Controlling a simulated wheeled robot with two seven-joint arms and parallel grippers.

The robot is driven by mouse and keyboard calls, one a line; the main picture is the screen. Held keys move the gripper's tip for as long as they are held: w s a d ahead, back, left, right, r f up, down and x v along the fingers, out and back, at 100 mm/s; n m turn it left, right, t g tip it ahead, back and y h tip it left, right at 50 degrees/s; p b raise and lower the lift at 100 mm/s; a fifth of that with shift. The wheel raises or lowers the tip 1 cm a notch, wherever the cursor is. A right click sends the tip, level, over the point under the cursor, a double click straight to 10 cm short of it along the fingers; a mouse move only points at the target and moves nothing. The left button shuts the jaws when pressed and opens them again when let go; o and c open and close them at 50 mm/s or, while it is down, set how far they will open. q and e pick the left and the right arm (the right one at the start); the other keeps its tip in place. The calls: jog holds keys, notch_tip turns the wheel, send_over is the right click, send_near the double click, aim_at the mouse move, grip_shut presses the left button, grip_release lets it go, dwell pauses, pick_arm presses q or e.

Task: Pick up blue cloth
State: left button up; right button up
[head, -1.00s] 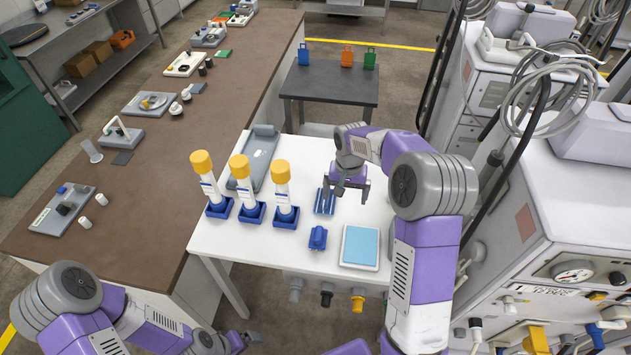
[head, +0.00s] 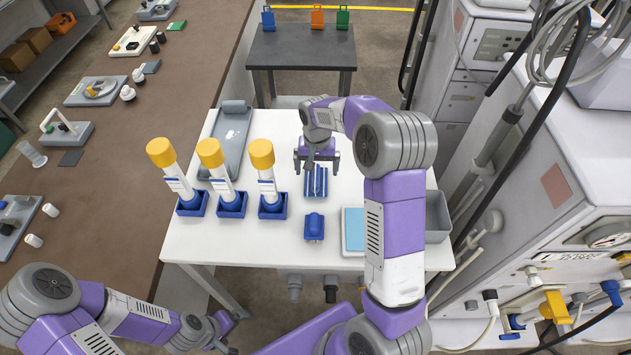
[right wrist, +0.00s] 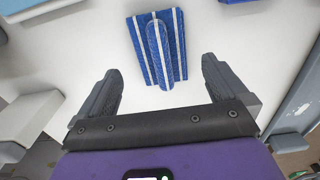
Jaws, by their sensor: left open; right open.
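The blue cloth (head: 316,181) lies on the white table, folded, with white stripes and a raised roll along its middle. It also shows in the right wrist view (right wrist: 157,48), just beyond the fingertips. My right gripper (head: 317,167) is open and empty above the table, at the far end of the cloth; in the right wrist view its two fingers (right wrist: 160,85) stand apart on either side of the cloth's near end, not touching it. My left gripper (head: 228,335) is open and empty, low at the front, away from the table top.
Several yellow-capped tubes in blue holders (head: 231,203) stand left of the cloth. A blue clamp-like object (head: 314,227) lies in front of it, a light-blue pad (head: 353,230) at front right. A grey tray (head: 231,135) and a grey bin (head: 438,215) flank the table.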

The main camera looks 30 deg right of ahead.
aim_at(316, 175)
notch_tip(316, 175, down, 5)
jog(key=shift+w+f+b, duration=0.15)
jog(key=shift+f+b, duration=0.05)
jog(key=shift+b, duration=0.25)
jog(key=shift+r, duration=0.1)
jog(key=c, duration=1.1)
